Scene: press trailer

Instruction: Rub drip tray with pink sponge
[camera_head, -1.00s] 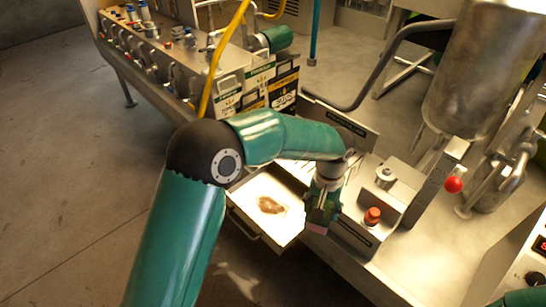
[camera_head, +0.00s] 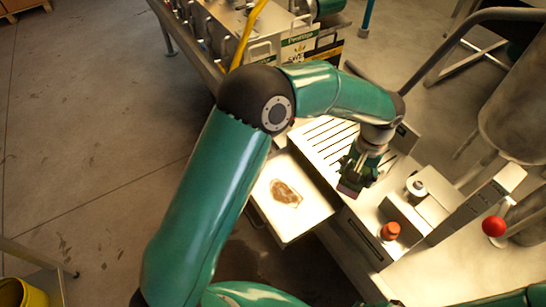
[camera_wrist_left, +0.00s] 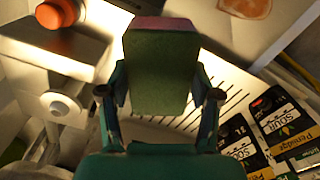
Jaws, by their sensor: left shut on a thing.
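The drip tray (camera_head: 312,214) is a white, shallow, drawer-like tray sticking out from the steel bench, with a brown stain (camera_head: 285,193) on its floor. A corner of the tray (camera_wrist_left: 215,22) shows at the top of the left wrist view. My left gripper (camera_head: 352,183) is shut on the pink sponge (camera_head: 348,191), just right of the tray and apart from the stain. In the left wrist view the sponge (camera_wrist_left: 162,70) is a block between the fingers, with a green broad face and a pink end. My right gripper is not in view.
A slotted steel grate (camera_head: 325,140) lies behind the tray. An orange-red knob (camera_head: 390,231), a round steel knob (camera_head: 416,187) and a red ball handle (camera_head: 493,226) stand to the right. Labelled packs (camera_wrist_left: 285,125) lie beyond the grate. Open floor lies left.

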